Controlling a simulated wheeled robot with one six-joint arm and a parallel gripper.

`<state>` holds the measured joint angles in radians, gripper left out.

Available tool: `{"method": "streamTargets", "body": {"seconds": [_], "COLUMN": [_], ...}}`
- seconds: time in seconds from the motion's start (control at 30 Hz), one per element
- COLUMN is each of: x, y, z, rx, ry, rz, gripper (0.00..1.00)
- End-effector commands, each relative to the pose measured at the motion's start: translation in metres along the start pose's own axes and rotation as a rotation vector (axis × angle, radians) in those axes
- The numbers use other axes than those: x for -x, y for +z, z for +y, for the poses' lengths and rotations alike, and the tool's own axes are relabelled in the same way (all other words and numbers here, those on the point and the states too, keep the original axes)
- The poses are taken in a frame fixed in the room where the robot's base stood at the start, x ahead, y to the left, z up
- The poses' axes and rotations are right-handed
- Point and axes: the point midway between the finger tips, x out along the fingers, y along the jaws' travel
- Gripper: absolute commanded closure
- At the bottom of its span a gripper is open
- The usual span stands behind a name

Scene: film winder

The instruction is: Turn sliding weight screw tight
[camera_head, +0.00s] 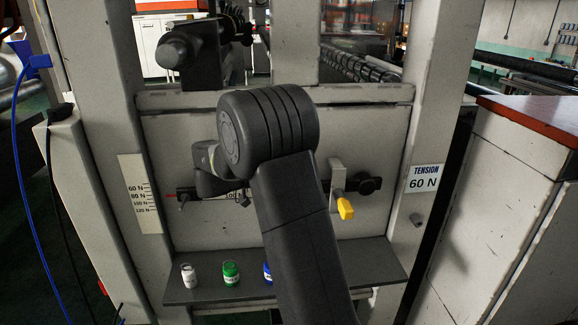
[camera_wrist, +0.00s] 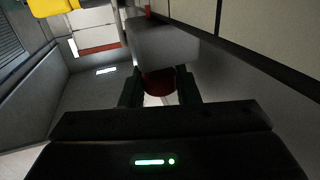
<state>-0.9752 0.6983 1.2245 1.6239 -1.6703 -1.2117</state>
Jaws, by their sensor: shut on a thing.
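In the wrist view my gripper (camera_wrist: 158,88) has its two dark fingers on either side of a dark red screw knob (camera_wrist: 158,82), shut on it. The knob sits against a grey block (camera_wrist: 165,48), which looks like the sliding weight. In the head view my arm covers most of the weight and the knob, and my gripper is largely hidden behind it. The dark lever bar (camera_head: 186,194) runs across the panel, with a red tip at its left end beside the scale plate (camera_head: 139,194). How tight the screw is cannot be seen.
A yellow handle (camera_head: 345,209) on a beige block stands right of my arm; yellow also shows in the wrist view (camera_wrist: 52,6). A sign (camera_head: 424,178) reads "TENSION 60 N". White (camera_head: 189,275), green (camera_head: 231,273) and blue jars stand on the shelf (camera_head: 205,294) below.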

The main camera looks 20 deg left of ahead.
Motion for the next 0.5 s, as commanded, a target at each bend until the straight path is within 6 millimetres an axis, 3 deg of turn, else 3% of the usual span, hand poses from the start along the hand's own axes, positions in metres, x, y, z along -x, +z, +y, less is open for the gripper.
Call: {"method": "streamTargets", "body": {"seconds": [0.03,0.07,0.1,0.37,0.5], "x": [0.000,0.000,0.000,0.001,0.011], "y": [0.001,0.001,0.001,0.001,0.002], "z": [0.000,0.000,0.000,0.000,-0.001], "rx": [0.001,0.001,0.001,0.000,0.000], "ry": [0.000,0.000,0.000,-0.001,-0.004], "rz": [-0.001,-0.001,-0.001,-0.001,-0.001], "gripper": [0.94,0.68,0.64,0.64,0.64]}}
